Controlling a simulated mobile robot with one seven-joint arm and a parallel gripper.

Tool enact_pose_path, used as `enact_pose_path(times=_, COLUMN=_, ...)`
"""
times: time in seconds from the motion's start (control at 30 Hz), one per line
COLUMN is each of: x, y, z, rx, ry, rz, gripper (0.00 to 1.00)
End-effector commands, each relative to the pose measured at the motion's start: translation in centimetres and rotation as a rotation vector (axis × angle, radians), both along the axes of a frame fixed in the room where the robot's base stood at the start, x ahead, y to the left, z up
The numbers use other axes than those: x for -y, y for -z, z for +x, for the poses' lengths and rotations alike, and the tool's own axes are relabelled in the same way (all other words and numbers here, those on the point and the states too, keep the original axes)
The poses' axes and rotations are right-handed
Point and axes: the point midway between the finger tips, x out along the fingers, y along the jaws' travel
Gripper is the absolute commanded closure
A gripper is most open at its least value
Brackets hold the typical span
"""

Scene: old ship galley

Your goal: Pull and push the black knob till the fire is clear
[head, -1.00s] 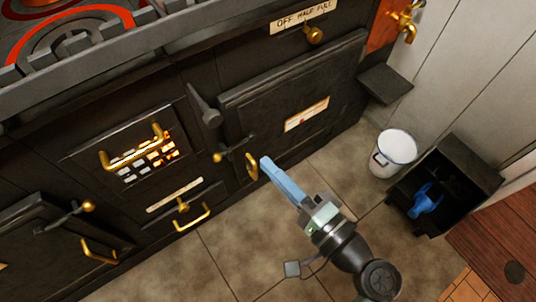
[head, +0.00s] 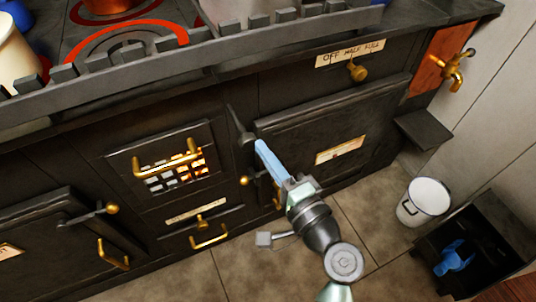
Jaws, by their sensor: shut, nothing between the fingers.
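The black knob (head: 243,132) is a dark handle on a stem, standing out from the stove front between the firebox door and the oven door. The fire (head: 176,174) glows orange and yellow behind pale blocks in the barred firebox opening, lower left of the knob. My gripper (head: 259,146) has light blue fingers, shut and empty. Its tips are just right of and below the knob's end. I cannot tell whether they touch it. The gripper covers part of the oven door's left edge.
The oven door (head: 375,115) has brass fittings near my gripper. A brass handle (head: 210,238) sticks out below the firebox. A white bucket (head: 424,202) and a black bin (head: 480,235) stand on the floor at right. Glowing rings (head: 122,40) lie on the stove top behind a rail.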

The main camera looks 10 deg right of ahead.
Motion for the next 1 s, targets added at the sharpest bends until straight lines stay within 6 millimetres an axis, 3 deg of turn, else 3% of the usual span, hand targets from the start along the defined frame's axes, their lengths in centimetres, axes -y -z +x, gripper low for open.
enact_pose_path(times=0.17, x=-0.3, y=0.0, z=0.8, rx=0.001, ry=-0.002, rz=0.000, gripper=1.00)
enact_pose_path(times=0.5, x=-2.1, y=0.0, z=6.5, rx=0.002, ry=-0.002, rz=0.000, gripper=1.00)
enact_pose_path(times=1.0, x=-2.6, y=-0.2, z=7.3, rx=0.004, ry=-0.003, rz=0.000, gripper=1.00)
